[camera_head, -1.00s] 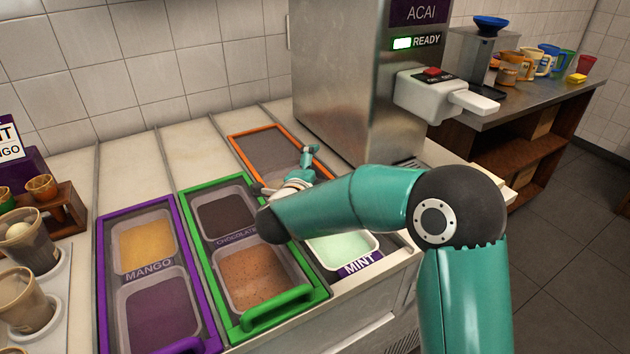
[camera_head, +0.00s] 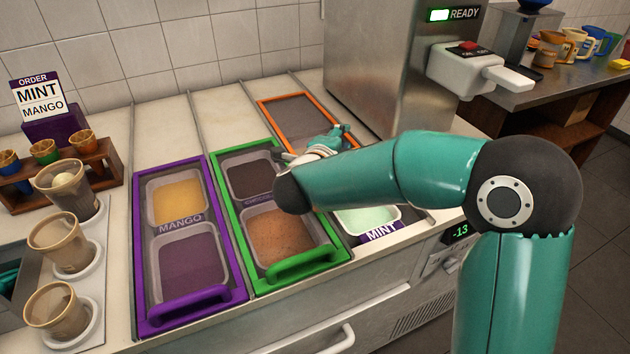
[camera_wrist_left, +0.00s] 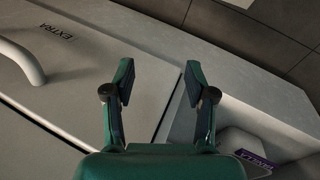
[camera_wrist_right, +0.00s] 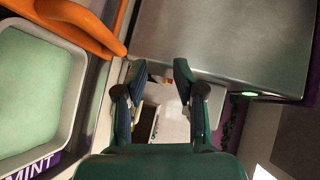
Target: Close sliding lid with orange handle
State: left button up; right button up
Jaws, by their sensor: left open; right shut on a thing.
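The orange-framed sliding lid (camera_head: 264,112) with a dark clear pane is pushed to the back of its bay in the head view. The mint tub (camera_head: 368,217) in front of it is uncovered. My right gripper (camera_head: 340,132) is over the lid's front part, its fingers mostly hidden by my arm. The orange handle (camera_wrist_right: 98,32) shows in the right wrist view, close by the left fingertip. My left gripper (camera_wrist_left: 157,75) is open and empty, facing a cabinet front.
Green-framed (camera_head: 306,267) and purple-framed (camera_head: 186,317) lids lie closed to the left. The acai machine (camera_head: 375,60) stands close behind the orange lid. Cups (camera_head: 60,245) and an order sign (camera_head: 38,96) are at the left. A white drawer handle (camera_wrist_left: 24,60) is near my left gripper.

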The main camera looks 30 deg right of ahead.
jog(key=f+v, duration=0.1)
jog(key=v, duration=0.6)
jog(key=f+v, duration=0.2)
jog(key=v, duration=0.6)
jog(key=shift+s+a+r, duration=0.2)
jog(key=shift+s+a, duration=0.25)
jog(key=shift+s, duration=0.1)
dwell(0.5)
